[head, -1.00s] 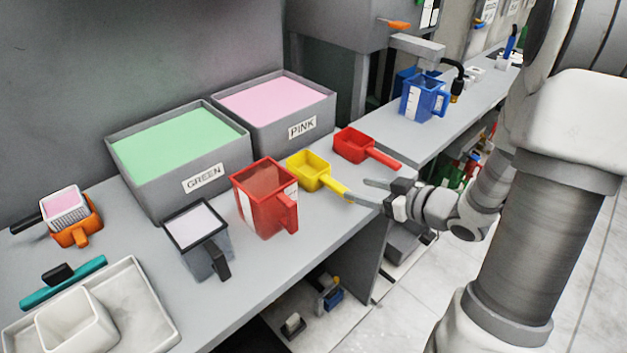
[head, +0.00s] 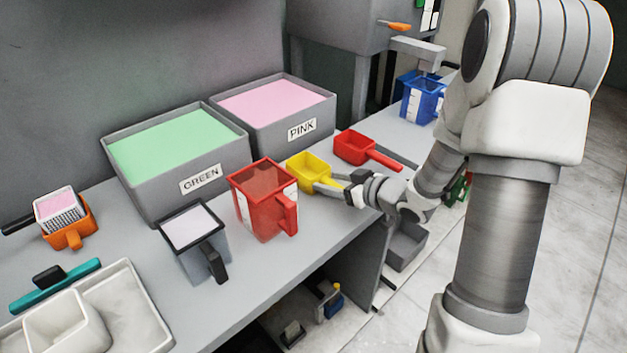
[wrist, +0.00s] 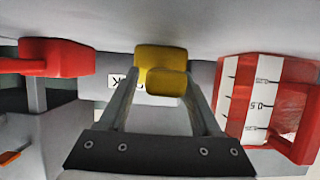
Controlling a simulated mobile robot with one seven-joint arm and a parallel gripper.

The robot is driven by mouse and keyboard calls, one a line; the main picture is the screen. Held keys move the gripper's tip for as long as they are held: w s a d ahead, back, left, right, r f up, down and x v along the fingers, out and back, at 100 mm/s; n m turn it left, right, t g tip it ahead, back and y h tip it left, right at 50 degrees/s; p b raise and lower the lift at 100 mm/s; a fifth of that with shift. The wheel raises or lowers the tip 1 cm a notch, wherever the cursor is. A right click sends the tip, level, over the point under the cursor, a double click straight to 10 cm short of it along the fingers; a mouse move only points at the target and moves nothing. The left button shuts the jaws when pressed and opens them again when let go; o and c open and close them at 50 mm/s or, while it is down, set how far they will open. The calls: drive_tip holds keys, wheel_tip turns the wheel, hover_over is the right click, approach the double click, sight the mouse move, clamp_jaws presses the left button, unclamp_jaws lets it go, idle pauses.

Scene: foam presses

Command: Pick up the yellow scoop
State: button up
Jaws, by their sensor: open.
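The yellow scoop (head: 306,171) sits on the grey bench between the red measuring jug (head: 262,205) and the red scoop (head: 354,148). Its handle points toward my gripper (head: 334,184). My gripper is open, low over the bench edge, with its fingers reaching along the handle. In the wrist view the yellow scoop (wrist: 160,56) lies straight ahead. The end of its handle shows between the two finger tips of my gripper (wrist: 162,92), with gaps on both sides. Part of the handle is hidden by the fingers in the head view.
The red jug (wrist: 245,100) stands close on the right in the wrist view, the red scoop (wrist: 58,57) on the left. Bins labelled GREEN (head: 165,205) and PINK (head: 270,140) stand behind. A blue jug (head: 421,103) stands farther right along the bench.

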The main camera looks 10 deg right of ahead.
clamp_jaws()
idle(0.4)
